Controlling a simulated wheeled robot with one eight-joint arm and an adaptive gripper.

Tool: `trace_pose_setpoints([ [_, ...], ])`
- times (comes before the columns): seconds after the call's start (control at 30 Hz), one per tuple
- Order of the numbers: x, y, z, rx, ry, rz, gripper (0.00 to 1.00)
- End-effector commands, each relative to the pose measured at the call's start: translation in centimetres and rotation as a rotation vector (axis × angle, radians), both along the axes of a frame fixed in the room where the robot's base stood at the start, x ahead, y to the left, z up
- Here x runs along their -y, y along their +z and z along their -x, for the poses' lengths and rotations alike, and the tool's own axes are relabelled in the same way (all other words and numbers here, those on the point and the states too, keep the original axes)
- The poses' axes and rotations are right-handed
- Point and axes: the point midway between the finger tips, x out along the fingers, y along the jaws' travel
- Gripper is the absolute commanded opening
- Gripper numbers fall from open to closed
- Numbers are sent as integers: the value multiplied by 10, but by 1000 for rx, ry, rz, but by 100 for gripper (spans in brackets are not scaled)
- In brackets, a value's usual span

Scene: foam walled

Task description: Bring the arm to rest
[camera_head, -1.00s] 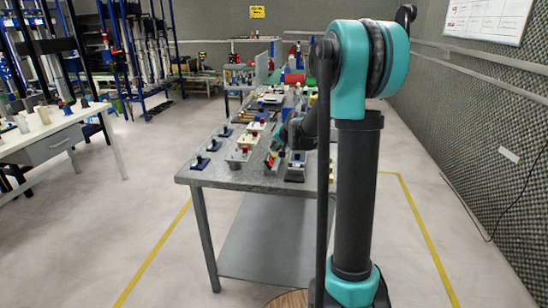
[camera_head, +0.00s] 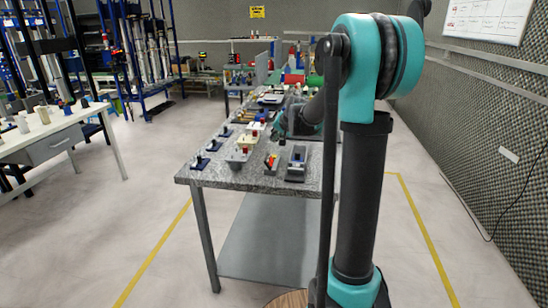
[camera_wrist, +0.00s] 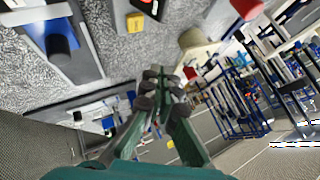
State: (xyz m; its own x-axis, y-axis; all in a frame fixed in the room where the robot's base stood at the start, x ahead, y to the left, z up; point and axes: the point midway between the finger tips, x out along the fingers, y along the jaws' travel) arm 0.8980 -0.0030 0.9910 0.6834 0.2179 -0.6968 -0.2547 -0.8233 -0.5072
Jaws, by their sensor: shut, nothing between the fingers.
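My arm, teal and dark grey, stands upright in the right half of the head view, with its forearm reaching over the grey workbench (camera_head: 215,177). My gripper (camera_wrist: 160,85) shows in the middle of the wrist view, its green fingers closed together with nothing between them. In the head view the gripper (camera_head: 281,125) is small and dark above the bench, clear of the nearer items. Part of the bench behind my arm is hidden.
Several small fixtures stand on the bench, including a grey device (camera_head: 297,163) and a red-and-yellow item (camera_head: 271,161). A white table (camera_head: 62,130) stands at the left. The foam wall (camera_head: 480,130) is at the right. Floor between the tables is clear.

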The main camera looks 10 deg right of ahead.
Motion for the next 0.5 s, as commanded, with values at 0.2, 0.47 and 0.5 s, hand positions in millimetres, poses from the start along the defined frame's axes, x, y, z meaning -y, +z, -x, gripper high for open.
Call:
trace_pose_setpoints([
  [0.2,0,-1,2,-1,1,2,0],
  [0.47,2,-26,87,-63,77,108,0],
  [0.5,3,-34,111,-81,98,139,0],
])
